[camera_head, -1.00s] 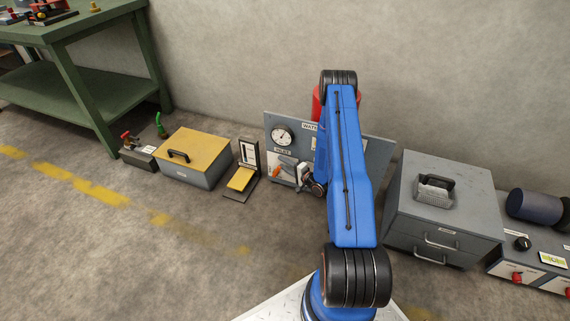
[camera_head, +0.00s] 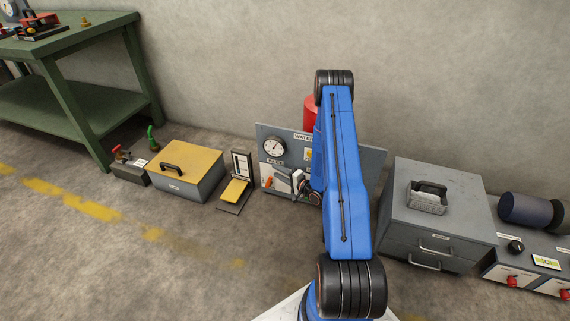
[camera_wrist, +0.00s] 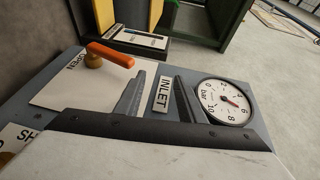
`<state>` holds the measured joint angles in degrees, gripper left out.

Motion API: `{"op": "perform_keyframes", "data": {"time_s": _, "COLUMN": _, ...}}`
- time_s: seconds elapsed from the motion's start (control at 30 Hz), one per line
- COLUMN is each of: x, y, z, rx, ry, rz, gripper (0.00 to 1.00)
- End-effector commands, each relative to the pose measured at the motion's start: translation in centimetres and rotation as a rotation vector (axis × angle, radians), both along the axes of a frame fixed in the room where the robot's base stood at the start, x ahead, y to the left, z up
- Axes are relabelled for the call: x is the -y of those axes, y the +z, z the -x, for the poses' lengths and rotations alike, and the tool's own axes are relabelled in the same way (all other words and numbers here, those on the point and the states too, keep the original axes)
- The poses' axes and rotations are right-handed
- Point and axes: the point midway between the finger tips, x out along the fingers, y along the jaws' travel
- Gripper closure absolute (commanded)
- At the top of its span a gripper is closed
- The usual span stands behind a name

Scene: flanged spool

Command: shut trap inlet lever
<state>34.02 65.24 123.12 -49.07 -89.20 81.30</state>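In the head view a bit of the orange handle (camera_head: 268,182) shows low on the panel. My gripper (camera_wrist: 160,85) is open, its two dark fingers apart with the INLET label (camera_wrist: 162,93) visible between them. The handle is left of the fingers, not between them.
The grey panel (camera_head: 375,165) carries a round gauge (camera_head: 273,146) and stands by the wall. A small yellow-plated stand (camera_head: 235,191) and a yellow-lidded box (camera_head: 190,165) are on its left. A grey drawer cabinet (camera_head: 450,200) is close on its right. Floor in front is clear.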

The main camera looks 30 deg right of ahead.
Motion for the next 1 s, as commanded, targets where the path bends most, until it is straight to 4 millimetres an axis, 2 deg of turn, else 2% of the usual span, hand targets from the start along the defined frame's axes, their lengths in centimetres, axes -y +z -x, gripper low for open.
{"op": "perform_keyframes", "data": {"time_s": 1.0, "x": -0.2, "y": 4.9, "z": 2.9, "rx": 0.002, "ry": -0.003, "rz": 0.004, "gripper": 0.64}}
